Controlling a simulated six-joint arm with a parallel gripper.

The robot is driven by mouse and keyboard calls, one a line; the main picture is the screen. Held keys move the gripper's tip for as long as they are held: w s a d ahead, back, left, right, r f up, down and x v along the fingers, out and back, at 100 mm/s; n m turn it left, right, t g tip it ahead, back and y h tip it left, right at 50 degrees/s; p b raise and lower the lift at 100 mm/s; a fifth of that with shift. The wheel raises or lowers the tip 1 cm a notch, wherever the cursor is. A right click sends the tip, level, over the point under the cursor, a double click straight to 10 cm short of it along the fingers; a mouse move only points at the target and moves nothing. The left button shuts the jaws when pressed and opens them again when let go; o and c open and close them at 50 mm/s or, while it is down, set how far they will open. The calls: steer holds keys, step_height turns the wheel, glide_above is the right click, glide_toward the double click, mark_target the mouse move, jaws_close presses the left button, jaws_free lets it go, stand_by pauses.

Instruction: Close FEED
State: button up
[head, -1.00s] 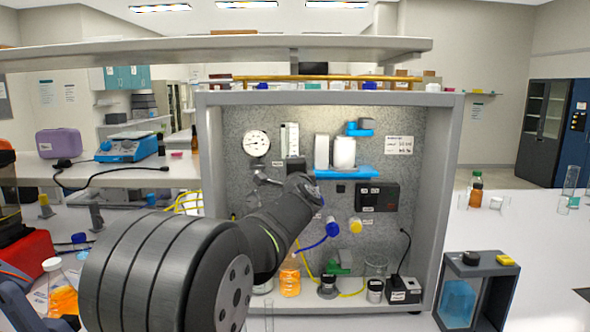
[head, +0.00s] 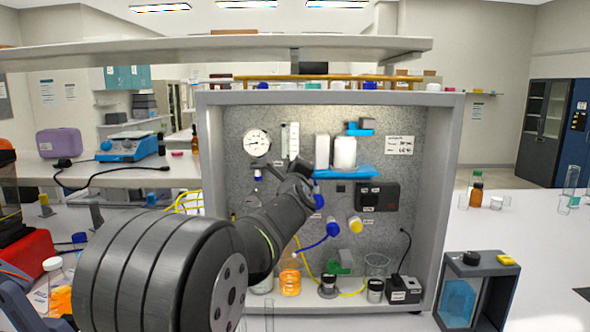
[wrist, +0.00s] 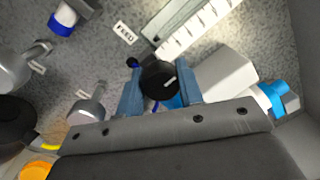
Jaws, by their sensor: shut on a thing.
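A black round knob (wrist: 160,80) with a white pointer line sits in the middle of the wrist view, below the flow meter (wrist: 200,28) with its white scale. The label FEED (wrist: 125,33) is on the speckled panel beside it. My gripper (wrist: 160,88) is shut on the knob, one blue finger on each side. In the head view the flow meter (head: 290,140) shows on the panel, and my wrist hides most of the knob area and the fingers.
A pressure gauge (head: 257,142) is left of the flow meter. A blue shelf (head: 345,172) with white filter housings is close on the right. Metal fittings (wrist: 88,108), tubing and a blue-capped port (wrist: 62,22) surround the gripper. Bottles stand on the rig floor below.

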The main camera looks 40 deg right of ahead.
stand_by(0.3)
steer(key=o, duration=1)
steer(key=shift+c, duration=0.2)
steer(key=v, duration=1.7)
steer(key=shift+s+a, duration=0.2)
steer(key=shift+r, duration=0.15)
steer(key=x, duration=1.7)
steer(key=shift+w+d, duration=0.2)
